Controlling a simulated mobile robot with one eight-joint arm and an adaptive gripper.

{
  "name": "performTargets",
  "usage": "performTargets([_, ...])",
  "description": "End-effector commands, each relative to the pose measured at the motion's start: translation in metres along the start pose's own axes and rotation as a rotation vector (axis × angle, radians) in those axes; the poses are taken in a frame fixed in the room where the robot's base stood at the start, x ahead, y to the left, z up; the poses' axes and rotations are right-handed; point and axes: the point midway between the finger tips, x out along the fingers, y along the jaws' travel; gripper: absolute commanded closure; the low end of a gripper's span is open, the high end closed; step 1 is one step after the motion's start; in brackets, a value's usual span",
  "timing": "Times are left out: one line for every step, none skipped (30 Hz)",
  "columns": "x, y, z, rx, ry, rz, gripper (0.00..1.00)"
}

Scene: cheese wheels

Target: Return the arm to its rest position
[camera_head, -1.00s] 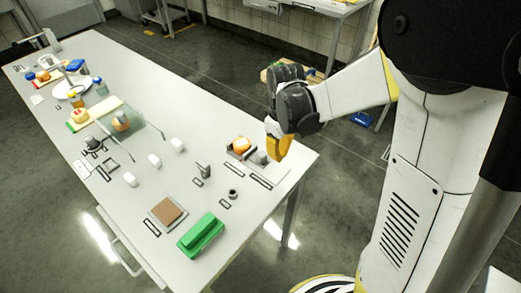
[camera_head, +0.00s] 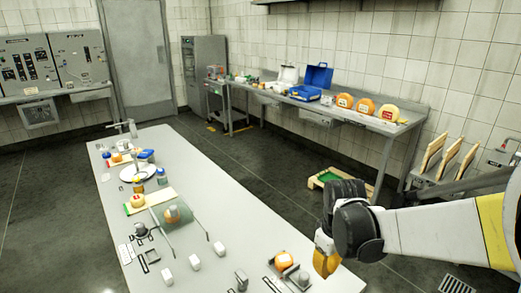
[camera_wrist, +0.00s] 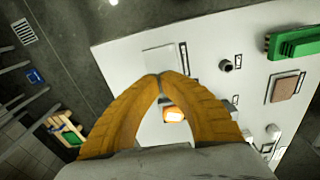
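My gripper (camera_head: 325,260) hangs over the right edge of the long white table (camera_head: 205,222) in the head view. In the wrist view, the two yellow-orange fingers of my gripper (camera_wrist: 160,77) meet at their tips. Nothing is held between the tips. A small orange cheese wheel (camera_wrist: 174,114) shows through the gap behind them, lower down on the table. In the head view this orange cheese wheel (camera_head: 284,260) sits on the table just left of my gripper, apart from it. My forearm reaches in from the right.
The table carries several small items, a plate (camera_head: 138,172) and a clear panel. The wrist view shows a green block (camera_wrist: 295,43) and a brown square (camera_wrist: 285,89). A back bench (camera_head: 385,125) holds large orange cheese wheels (camera_head: 365,105) and a blue case.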

Motion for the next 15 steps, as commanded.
performTargets([-0.012, -0.004, 0.007, 0.03, 0.026, 0.016, 1.0])
performTargets([-0.02, -0.007, 0.011, 0.053, 0.046, 0.028, 1.0])
performTargets([-0.031, -0.01, 0.016, 0.088, 0.076, 0.044, 1.0])
performTargets([-0.039, -0.013, 0.02, 0.115, 0.1, 0.057, 1.0])
performTargets([-0.046, -0.016, 0.025, 0.142, 0.124, 0.069, 1.0])
performTargets([-0.056, -0.02, 0.031, 0.18, 0.159, 0.084, 1.0])
performTargets([-0.062, -0.023, 0.036, 0.208, 0.184, 0.094, 1.0])
performTargets([-0.068, -0.026, 0.04, 0.235, 0.211, 0.104, 1.0])
performTargets([-0.075, -0.03, 0.047, 0.272, 0.246, 0.116, 1.0])
performTargets([-0.08, -0.034, 0.052, 0.299, 0.273, 0.124, 1.0])
performTargets([-0.084, -0.037, 0.057, 0.326, 0.3, 0.131, 1.0])
performTargets([-0.089, -0.041, 0.063, 0.361, 0.336, 0.139, 1.0])
performTargets([-0.092, -0.044, 0.068, 0.386, 0.362, 0.145, 1.0])
performTargets([-0.094, -0.047, 0.072, 0.41, 0.387, 0.149, 1.0])
performTargets([-0.097, -0.05, 0.078, 0.439, 0.418, 0.154, 1.0])
